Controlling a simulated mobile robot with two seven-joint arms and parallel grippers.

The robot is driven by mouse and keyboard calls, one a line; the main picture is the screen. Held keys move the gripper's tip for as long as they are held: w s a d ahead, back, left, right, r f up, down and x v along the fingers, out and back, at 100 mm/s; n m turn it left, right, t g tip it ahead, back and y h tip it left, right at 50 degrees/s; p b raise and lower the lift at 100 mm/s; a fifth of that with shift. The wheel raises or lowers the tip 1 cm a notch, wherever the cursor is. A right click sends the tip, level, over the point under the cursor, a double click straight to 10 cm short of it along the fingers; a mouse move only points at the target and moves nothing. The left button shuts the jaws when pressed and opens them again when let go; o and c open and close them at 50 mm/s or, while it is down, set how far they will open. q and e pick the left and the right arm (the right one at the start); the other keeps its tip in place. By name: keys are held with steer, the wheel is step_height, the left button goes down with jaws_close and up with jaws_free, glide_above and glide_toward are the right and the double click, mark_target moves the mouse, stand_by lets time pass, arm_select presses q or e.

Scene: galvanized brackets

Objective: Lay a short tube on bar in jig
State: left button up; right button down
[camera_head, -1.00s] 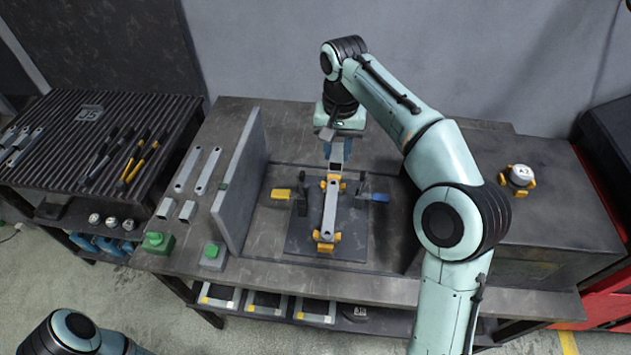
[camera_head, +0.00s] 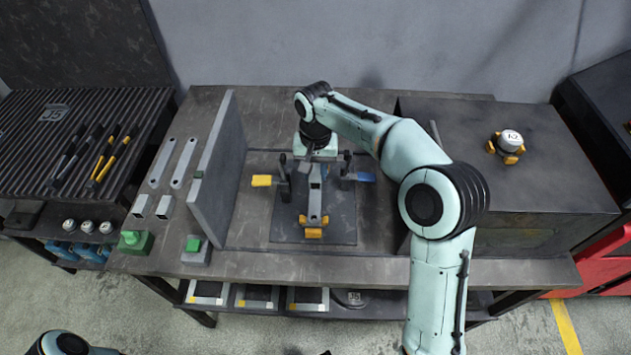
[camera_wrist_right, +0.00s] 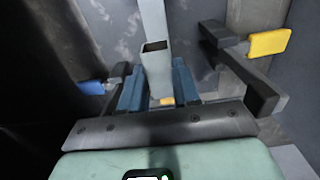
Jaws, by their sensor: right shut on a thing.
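My right gripper (camera_head: 316,162) is over the jig, pointing down. Its blue fingers are shut on a short square tube (camera_wrist_right: 158,72), whose open end shows in the right wrist view. The tube (camera_head: 315,174) is at the back part of the bar (camera_head: 314,206), which lies lengthwise in the jig (camera_head: 345,221). The bar also shows beyond the tube in the wrist view (camera_wrist_right: 152,18). The gripper hides the bar's back end, and I cannot tell whether tube and bar touch. My left gripper is out of view; only part of that arm shows.
Clamps with a yellow handle (camera_head: 262,181) and a blue handle (camera_head: 364,177) flank the jig. A tall grey panel (camera_head: 218,178) stands left of it. Two more short tubes (camera_head: 140,206) and two long bars (camera_head: 185,163) lie farther left. A dark box (camera_head: 500,180) stands at right.

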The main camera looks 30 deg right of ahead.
mark_target(316, 173)
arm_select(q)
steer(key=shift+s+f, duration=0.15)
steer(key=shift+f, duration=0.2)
arm_select(e)
steer(key=shift+f, duration=2.05)
steer(key=shift+f+b, duration=0.2)
steer(key=shift+b, duration=0.1)
steer(key=c, duration=0.8)
jaws_free()
step_height(316, 173, up, 12)
steer(key=shift+r+p, duration=0.2)
steer(key=shift+p, duration=0.95)
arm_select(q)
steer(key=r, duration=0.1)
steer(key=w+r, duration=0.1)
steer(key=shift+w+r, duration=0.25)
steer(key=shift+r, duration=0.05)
